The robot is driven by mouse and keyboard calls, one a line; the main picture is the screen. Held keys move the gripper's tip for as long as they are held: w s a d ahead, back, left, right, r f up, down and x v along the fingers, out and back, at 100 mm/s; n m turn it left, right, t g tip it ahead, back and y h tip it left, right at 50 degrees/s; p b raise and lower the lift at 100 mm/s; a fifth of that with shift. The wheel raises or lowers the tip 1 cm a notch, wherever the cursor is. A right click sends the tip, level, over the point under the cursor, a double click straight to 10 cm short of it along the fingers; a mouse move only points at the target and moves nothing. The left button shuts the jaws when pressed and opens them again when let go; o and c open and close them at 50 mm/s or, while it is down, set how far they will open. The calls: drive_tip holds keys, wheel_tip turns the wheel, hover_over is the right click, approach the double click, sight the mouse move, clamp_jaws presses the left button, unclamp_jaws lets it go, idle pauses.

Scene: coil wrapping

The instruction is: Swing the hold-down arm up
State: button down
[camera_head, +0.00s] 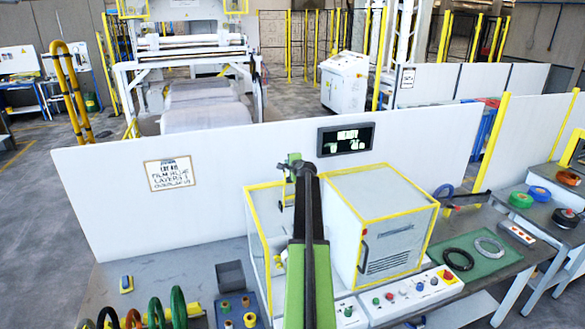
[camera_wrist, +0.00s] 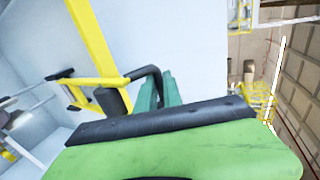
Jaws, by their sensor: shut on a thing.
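The yellow hold-down arm (camera_wrist: 97,81) shows in the wrist view, with a dark roller (camera_wrist: 112,102) beneath it and a black bent end at its right. My gripper (camera_wrist: 158,92) shows there as two dark green fingers, shut on the black bent end of the hold-down arm. In the head view my gripper (camera_head: 294,160) is above the wrapping machine's yellow-edged enclosure (camera_head: 268,222), left of the white cabinet. The hold-down arm is mostly hidden there behind my arm, and its tilt is hard to tell.
A white yellow-edged cabinet (camera_head: 385,225) stands right of my arm. A display (camera_head: 346,139) hangs on the white partition (camera_head: 110,190) behind. Button panels (camera_head: 420,292) lie in front. Coloured rolls (camera_head: 178,308) stand at lower left, and a green mat (camera_head: 490,262) holds two rings.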

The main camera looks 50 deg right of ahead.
drive_tip(key=shift+w+d, duration=0.1)
drive_tip(key=shift+d, duration=0.3)
drive_tip(key=shift+r, duration=0.1)
drive_tip(key=c, duration=1.5)
unclamp_jaws()
drive_tip(key=shift+w+d, duration=0.1)
drive_tip(key=shift+d, duration=0.05)
drive_tip(key=shift+a, duration=0.2)
drive_tip(key=p+v, duration=0.6)
drive_tip(key=v, duration=1.1)
drive_tip(key=shift+a, duration=0.15)
